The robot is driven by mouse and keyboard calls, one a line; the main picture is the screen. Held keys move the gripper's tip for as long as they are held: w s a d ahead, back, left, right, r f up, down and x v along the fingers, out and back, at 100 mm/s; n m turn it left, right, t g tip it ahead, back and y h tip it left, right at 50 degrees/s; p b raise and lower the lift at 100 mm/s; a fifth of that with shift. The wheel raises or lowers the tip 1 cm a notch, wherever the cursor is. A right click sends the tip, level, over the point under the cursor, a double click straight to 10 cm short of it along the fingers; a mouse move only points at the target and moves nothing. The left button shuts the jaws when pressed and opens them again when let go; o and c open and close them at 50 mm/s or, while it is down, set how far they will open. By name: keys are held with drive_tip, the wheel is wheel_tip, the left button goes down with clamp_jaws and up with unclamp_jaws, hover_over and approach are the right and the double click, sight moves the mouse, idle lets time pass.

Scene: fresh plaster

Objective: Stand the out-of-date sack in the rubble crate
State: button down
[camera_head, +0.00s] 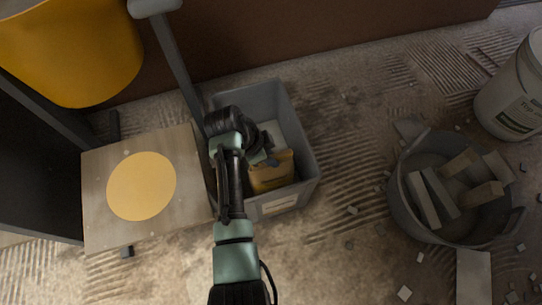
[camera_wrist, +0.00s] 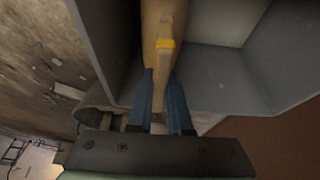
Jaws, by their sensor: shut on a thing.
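A tan sack (camera_head: 271,178) is inside the grey rectangular crate (camera_head: 304,147), near its front wall, and looks roughly upright. My gripper (camera_head: 264,152) reaches down into the crate over the sack. In the wrist view my blue fingers (camera_wrist: 160,84) are shut on the narrow edge of the sack (camera_wrist: 156,17), which carries a yellow band. The crate's grey walls (camera_wrist: 217,78) rise around it. Whether the sack's bottom touches the crate floor is hidden. The date on the sack cannot be read.
A pale object (camera_head: 272,131) shows behind the sack in the crate. A board with a yellow disc (camera_head: 141,186) is at the left, close to the crate. A round tub (camera_head: 408,199) with rubble pieces and a white bucket (camera_head: 511,100) stand right. Small debris dots the ridged floor.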

drive_tip(key=shift+w+f+b, duration=0.1)
drive_tip(key=shift+f+b, duration=0.2)
drive_tip(key=shift+f, duration=0.2)
drive_tip(key=c, duration=0.8)
unclamp_jaws()
drive_tip(key=shift+c, duration=0.2)
drive_tip(key=p+v, duration=0.7)
drive_tip(key=v, duration=0.6)
drive_tip(key=shift+d+r, duration=0.1)
